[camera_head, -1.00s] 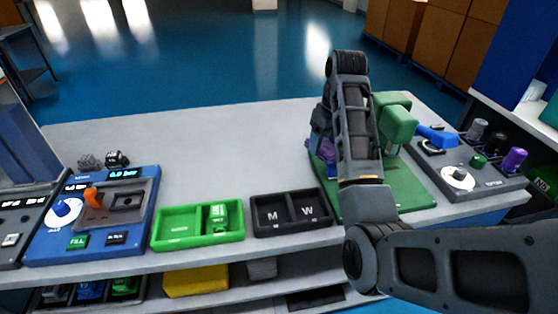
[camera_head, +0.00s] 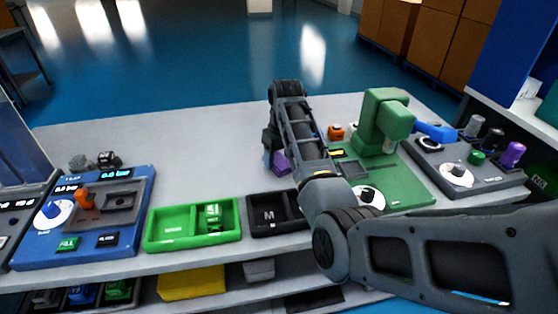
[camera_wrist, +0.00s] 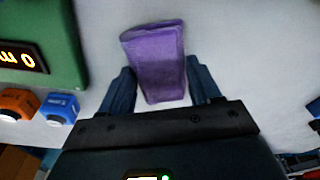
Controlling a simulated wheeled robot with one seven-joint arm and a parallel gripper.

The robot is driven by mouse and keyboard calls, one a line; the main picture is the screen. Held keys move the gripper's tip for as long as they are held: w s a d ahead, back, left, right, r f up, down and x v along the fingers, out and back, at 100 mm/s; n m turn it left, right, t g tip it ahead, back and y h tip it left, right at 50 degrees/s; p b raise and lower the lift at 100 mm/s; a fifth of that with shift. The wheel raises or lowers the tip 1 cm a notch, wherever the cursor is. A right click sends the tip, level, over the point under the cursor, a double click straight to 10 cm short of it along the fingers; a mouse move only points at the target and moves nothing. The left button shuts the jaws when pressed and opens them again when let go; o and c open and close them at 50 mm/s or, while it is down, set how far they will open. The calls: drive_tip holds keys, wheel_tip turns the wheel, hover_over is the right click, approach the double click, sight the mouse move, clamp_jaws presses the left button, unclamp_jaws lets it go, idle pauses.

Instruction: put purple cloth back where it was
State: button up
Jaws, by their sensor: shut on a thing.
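The purple cloth (camera_wrist: 153,48) is a folded, block-like piece between the two fingers of my gripper (camera_wrist: 160,76) in the wrist view. My gripper is shut on it. In the head view a purple corner of the cloth (camera_head: 282,163) shows beside my gripper (camera_head: 272,152), above the grey table behind the black tray. My arm hides most of the gripper there. The black two-part tray (camera_head: 262,230) shows its M compartment; my arm covers much of the other one. I cannot tell the cloth's exact height above the table.
The green press station (camera_head: 385,125) stands to the right of my arm, with a grey dial panel (camera_head: 460,165) beyond it. A green tray (camera_head: 158,238) and a blue panel (camera_head: 135,225) are at the left. The table's back middle (camera_head: 195,145) is clear.

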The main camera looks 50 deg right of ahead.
sight(283, 163)
drive_tip(key=shift+f, duration=0.85)
drive_tip(key=shift+f, duration=0.1)
drive_tip(key=o, duration=1.1)
drive_tip(key=r, duration=0.4)
drive_tip(key=s+r, duration=0.1)
drive_tip(key=r, duration=0.7)
drive_tip(key=shift+s+a+r, duration=0.1)
drive_tip(key=shift+s+a, duration=0.05)
drive_tip(key=shift+s, duration=0.2)
